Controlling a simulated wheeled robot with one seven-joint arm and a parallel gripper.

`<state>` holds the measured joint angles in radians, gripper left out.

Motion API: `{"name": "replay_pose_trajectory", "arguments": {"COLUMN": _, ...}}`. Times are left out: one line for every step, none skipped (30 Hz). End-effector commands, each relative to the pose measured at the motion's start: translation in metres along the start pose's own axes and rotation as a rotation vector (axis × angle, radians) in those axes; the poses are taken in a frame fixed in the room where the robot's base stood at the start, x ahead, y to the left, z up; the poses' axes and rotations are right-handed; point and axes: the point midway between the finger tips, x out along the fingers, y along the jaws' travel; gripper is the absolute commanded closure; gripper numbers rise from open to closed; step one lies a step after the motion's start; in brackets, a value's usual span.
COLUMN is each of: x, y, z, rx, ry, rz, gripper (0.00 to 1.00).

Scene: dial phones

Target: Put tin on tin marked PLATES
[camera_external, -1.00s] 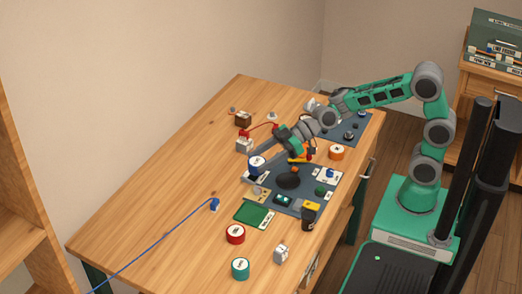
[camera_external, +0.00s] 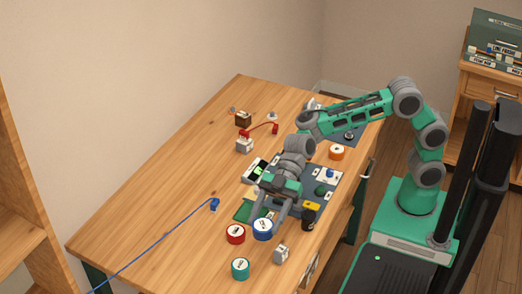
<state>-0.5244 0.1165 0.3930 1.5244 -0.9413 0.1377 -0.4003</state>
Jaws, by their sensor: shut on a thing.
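My gripper (camera_external: 267,215) is shut on a blue tin with a white top (camera_external: 263,231). The blue tin looks upright and sits just right of a red tin (camera_external: 236,234) in the picture. I cannot tell its height above the table or whether the two touch. A teal tin (camera_external: 240,269) stands nearer the front edge. An orange tin (camera_external: 336,152) stands farther back, by the right table edge. The tops carry dark lettering too small to read, so I cannot tell which is marked PLATES.
A green board (camera_external: 243,209) lies partly behind my gripper. A small grey block (camera_external: 281,254) and a black cylinder (camera_external: 309,221) stand to the right. A dark mat (camera_external: 325,204) holds small parts. A blue cord (camera_external: 150,252) crosses the left side, where the table (camera_external: 150,205) is mostly clear.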

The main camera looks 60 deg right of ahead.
Motion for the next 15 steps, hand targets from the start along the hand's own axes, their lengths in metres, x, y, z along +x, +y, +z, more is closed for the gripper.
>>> {"name": "replay_pose_trajectory", "arguments": {"x": 0.013, "y": 0.009, "z": 0.001, "rx": 0.001, "ry": -0.001, "rz": -0.002, "gripper": 0.9}}
{"name": "replay_pose_trajectory", "arguments": {"x": 0.021, "y": 0.015, "z": 0.002, "rx": 0.001, "ry": -0.001, "rz": -0.002, "gripper": 0.9}}
{"name": "replay_pose_trajectory", "arguments": {"x": 0.031, "y": 0.02, "z": 0.011, "rx": 0.004, "ry": -0.002, "rz": -0.002, "gripper": 0.9}}
{"name": "replay_pose_trajectory", "arguments": {"x": 0.038, "y": 0.023, "z": 0.016, "rx": 0.003, "ry": -0.002, "rz": -0.002, "gripper": 0.9}}
{"name": "replay_pose_trajectory", "arguments": {"x": 0.044, "y": 0.027, "z": 0.021, "rx": 0.002, "ry": -0.002, "rz": -0.002, "gripper": 0.9}}
{"name": "replay_pose_trajectory", "arguments": {"x": 0.052, "y": 0.032, "z": 0.026, "rx": 0.002, "ry": -0.001, "rz": -0.001, "gripper": 0.9}}
{"name": "replay_pose_trajectory", "arguments": {"x": 0.056, "y": 0.034, "z": 0.029, "rx": 0.002, "ry": 0.0, "rz": 0.0, "gripper": 0.9}}
{"name": "replay_pose_trajectory", "arguments": {"x": 0.061, "y": 0.037, "z": 0.032, "rx": 0.001, "ry": 0.0, "rz": 0.001, "gripper": 0.9}}
{"name": "replay_pose_trajectory", "arguments": {"x": 0.065, "y": 0.04, "z": 0.035, "rx": 0.001, "ry": 0.0, "rz": 0.001, "gripper": 0.9}}
{"name": "replay_pose_trajectory", "arguments": {"x": 0.067, "y": 0.041, "z": 0.036, "rx": 0.0, "ry": 0.001, "rz": 0.001, "gripper": 0.9}}
{"name": "replay_pose_trajectory", "arguments": {"x": 0.069, "y": 0.042, "z": 0.037, "rx": -0.001, "ry": 0.001, "rz": 0.002, "gripper": 0.9}}
{"name": "replay_pose_trajectory", "arguments": {"x": 0.073, "y": 0.043, "z": 0.04, "rx": 0.0, "ry": 0.0, "rz": 0.001, "gripper": 0.9}}
{"name": "replay_pose_trajectory", "arguments": {"x": 0.075, "y": 0.045, "z": 0.042, "rx": 0.0, "ry": 0.0, "rz": 0.001, "gripper": 0.9}}
{"name": "replay_pose_trajectory", "arguments": {"x": 0.078, "y": 0.046, "z": 0.045, "rx": 0.0, "ry": 0.0, "rz": 0.001, "gripper": 0.9}}
{"name": "replay_pose_trajectory", "arguments": {"x": 0.08, "y": 0.045, "z": 0.052, "rx": 0.002, "ry": -0.001, "rz": 0.001, "gripper": 0.9}}
